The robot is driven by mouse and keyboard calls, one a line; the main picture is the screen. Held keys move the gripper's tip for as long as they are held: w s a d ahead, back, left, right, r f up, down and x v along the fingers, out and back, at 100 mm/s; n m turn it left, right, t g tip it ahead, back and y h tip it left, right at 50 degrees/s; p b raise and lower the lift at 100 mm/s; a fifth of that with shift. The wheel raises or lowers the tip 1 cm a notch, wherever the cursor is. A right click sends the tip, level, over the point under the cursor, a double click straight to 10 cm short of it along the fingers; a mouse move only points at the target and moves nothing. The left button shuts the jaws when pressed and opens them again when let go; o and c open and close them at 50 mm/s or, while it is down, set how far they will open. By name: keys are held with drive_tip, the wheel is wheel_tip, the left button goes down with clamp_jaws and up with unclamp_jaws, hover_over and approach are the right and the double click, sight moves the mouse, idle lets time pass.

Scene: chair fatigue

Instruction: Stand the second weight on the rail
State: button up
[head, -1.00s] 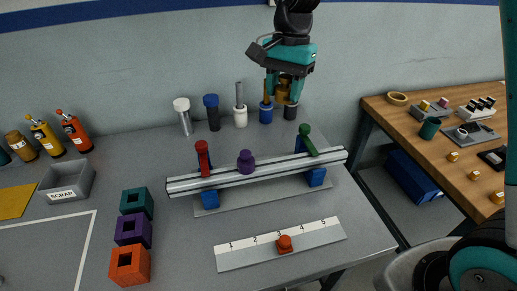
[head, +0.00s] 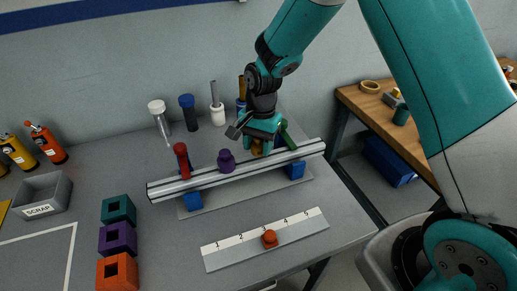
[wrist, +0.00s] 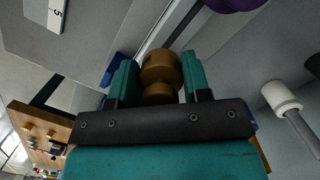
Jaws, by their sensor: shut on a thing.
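The rail (head: 205,179) is a pair of pale bars raised on blue supports. A purple weight (head: 226,161) stands on it near the middle, and its edge shows in the wrist view (wrist: 232,4). My gripper (head: 262,147) is by the rail's right half, between the purple weight and the green lever (head: 287,136). In the wrist view its teal fingers are shut on a brass knobbed weight (wrist: 160,68), which is mostly hidden in the head view (head: 256,149). The rail (wrist: 168,30) passes close by the brass weight there; whether they touch, I cannot tell.
A red lever (head: 182,160) stands on the rail's left part. White (head: 218,114) and blue-capped (head: 187,112) holders stand behind. A numbered scale with an orange piece (head: 270,238) lies in front. Teal, purple and orange (head: 117,270) blocks stand left. The front table area between is clear.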

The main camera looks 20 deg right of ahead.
drive_tip(key=shift+f, duration=1.15)
drive_tip(key=shift+f, duration=0.2)
drive_tip(key=o, duration=1.1)
drive_tip(key=shift+r, duration=0.15)
